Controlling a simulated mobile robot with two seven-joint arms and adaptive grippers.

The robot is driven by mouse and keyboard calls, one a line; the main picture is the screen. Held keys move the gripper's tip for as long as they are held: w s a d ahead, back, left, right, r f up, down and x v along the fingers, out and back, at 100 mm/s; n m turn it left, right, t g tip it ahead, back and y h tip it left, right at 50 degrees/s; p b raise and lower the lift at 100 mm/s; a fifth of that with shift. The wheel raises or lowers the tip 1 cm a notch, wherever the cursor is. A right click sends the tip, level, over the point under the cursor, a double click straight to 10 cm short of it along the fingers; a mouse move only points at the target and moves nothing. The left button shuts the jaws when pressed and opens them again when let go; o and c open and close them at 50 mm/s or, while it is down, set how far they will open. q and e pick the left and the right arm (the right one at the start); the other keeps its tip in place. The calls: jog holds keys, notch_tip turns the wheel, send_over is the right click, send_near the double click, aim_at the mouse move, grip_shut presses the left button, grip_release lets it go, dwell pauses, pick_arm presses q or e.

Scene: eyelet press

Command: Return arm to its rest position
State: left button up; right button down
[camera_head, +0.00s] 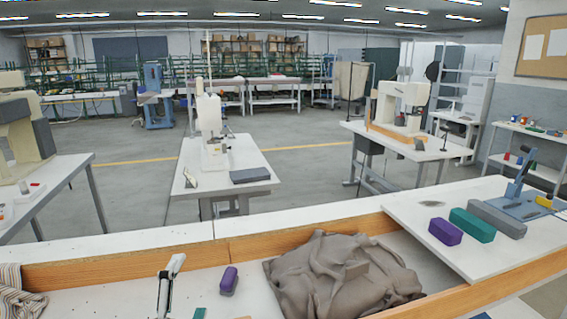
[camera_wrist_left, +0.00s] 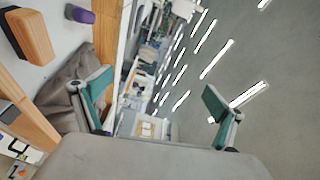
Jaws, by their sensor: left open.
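My left gripper (camera_head: 180,289) shows at the bottom left of the head view. Its white and black finger stands above the white work surface, left of the small purple block (camera_head: 229,281). In the left wrist view, my left gripper (camera_wrist_left: 158,103) has its two teal-padded fingers wide apart with nothing between them. Past the fingers, that view shows the room and ceiling lights. The gripper's lower part is cut off in the head view. My right gripper cannot be made out.
A grey-brown cloth heap (camera_head: 340,275) lies right of the purple block, against a wooden rail (camera_head: 120,268). A brown block (camera_wrist_left: 33,35) shows in the left wrist view. Purple (camera_head: 445,231) and teal (camera_head: 472,225) blocks sit on the raised white board (camera_head: 455,258) at right.

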pick_arm(q)
jog(key=s+a+f+n+g+y, duration=0.1)
jog(key=s+a+f, duration=0.1)
jog(key=a+f, duration=0.1)
jog(key=s+a+f+n+g+y, duration=0.1)
jog(key=s+a+f+n+g, duration=0.1)
jog(key=f, duration=0.3)
jog(key=s+a+f+n+g+y, duration=0.1)
jog(key=s+a+f+n+g, duration=0.1)
jog(key=s+a+f, duration=0.1)
jog(key=shift+a+f+y, duration=0.3)
jog(key=shift+a+f, duration=0.4)
jog(key=shift+a, duration=0.3)
jog(key=s+a+f+n+g+y, duration=0.1)
jog(key=s+a+f+n+g, duration=0.1)
jog(key=s+a+f+g, duration=0.25)
jog(key=s+a+f+n+g, duration=0.25)
jog(key=s+f, duration=0.25)
jog(key=s, duration=0.3)
jog(key=w+d+f+n+t+h, duration=0.1)
jog(key=d+f+t+h, duration=0.3)
jog(key=d+f, duration=0.9)
jog(key=shift+w+d+f+n+h, duration=0.3)
jog(key=shift+d+n+h, duration=0.45)
jog(key=shift+d+h, duration=0.65)
